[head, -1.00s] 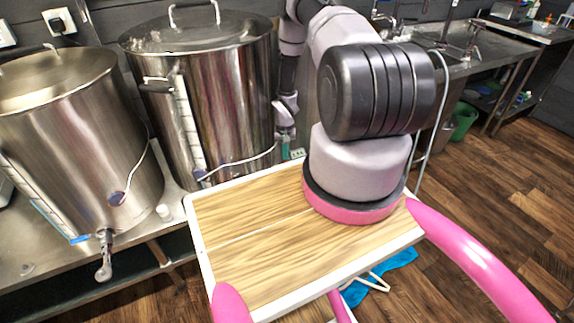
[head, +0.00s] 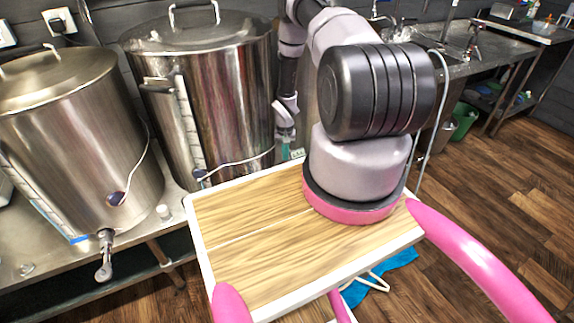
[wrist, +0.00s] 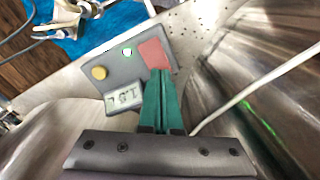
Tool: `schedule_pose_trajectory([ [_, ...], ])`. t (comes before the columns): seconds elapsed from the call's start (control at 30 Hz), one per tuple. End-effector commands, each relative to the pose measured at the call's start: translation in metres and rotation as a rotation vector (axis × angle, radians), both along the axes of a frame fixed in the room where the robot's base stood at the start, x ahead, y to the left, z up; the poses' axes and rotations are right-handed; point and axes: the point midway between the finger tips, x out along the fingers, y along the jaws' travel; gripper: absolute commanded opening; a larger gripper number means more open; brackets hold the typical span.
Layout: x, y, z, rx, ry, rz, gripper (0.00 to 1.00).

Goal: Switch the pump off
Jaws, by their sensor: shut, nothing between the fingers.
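A grey control box (wrist: 126,75) sits on the metal bench in the wrist view. It has a yellow round button (wrist: 99,73), a lit green round light or button (wrist: 127,51), a red square pad (wrist: 156,54) and a small display (wrist: 123,97) that seems to read 1.5 L. My gripper (wrist: 158,76) is shut and empty; its green fingertips overlap the lower edge of the red pad in the picture. I cannot tell whether they touch it. In the head view my gripper (head: 285,146) is small, beside the right kettle, and the box is mostly hidden.
Two large steel kettles, the left one (head: 75,130) and the right one (head: 225,100), stand close by on the bench (head: 50,243). A white cable (wrist: 230,103) runs near my fingers. A blue cloth (wrist: 110,28) lies beyond the bench edge.

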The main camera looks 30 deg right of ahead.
Motion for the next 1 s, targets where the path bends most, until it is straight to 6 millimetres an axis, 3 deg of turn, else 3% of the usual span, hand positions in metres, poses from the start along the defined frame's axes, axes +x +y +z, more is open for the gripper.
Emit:
schedule_pose_trajectory([
  [0.53, 0.000, 0.000, -0.013, 0.000, 0.000, 0.000, 0.00],
  [1.0, 0.001, 0.000, 0.031, 0.000, -0.001, 0.000, 0.00],
])
